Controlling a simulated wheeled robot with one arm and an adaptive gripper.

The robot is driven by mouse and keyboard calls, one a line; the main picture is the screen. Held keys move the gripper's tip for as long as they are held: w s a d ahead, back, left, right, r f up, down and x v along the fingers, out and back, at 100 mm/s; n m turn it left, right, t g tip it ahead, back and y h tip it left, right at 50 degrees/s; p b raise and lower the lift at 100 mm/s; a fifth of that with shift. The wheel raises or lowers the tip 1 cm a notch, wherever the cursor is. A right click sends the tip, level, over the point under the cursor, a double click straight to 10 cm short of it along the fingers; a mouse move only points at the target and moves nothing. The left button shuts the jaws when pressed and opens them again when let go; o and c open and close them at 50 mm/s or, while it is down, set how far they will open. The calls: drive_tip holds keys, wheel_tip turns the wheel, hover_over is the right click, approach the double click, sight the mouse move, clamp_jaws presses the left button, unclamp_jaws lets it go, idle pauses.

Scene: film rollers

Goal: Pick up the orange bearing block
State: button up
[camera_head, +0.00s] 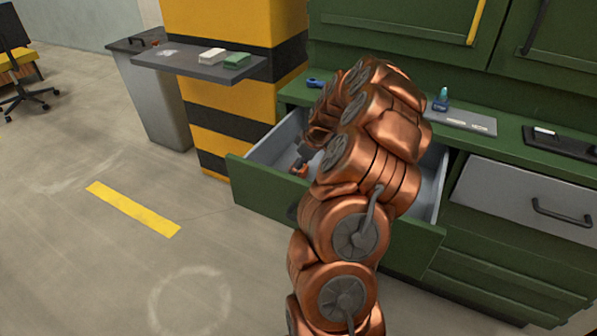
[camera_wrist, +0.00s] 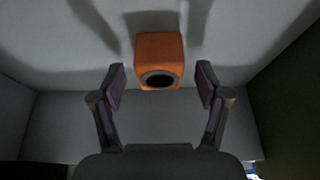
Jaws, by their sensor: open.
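The orange bearing block (camera_wrist: 160,52) is a small cube with a dark round hole in its near face. In the wrist view it sits on the grey floor of the open drawer. My gripper (camera_wrist: 161,82) is open, with its two dark fingers apart and the block ahead of and between them, not visibly touched. In the head view a small orange part (camera_head: 299,170), seemingly the block, shows in the open drawer (camera_head: 268,200) beside my gripper (camera_head: 305,155). My copper arm hides much of the drawer.
The drawer's side walls stand close around my gripper, and the green counter (camera_head: 295,93) is just above and behind. A yellow-black pillar (camera_head: 205,110) with a shelf (camera_head: 185,68) stands left. The floor at front left is clear.

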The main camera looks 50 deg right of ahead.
drive_tip(key=shift+w+f, duration=0.15)
drive_tip(key=shift+f, duration=0.1)
clamp_jaws()
idle(0.5)
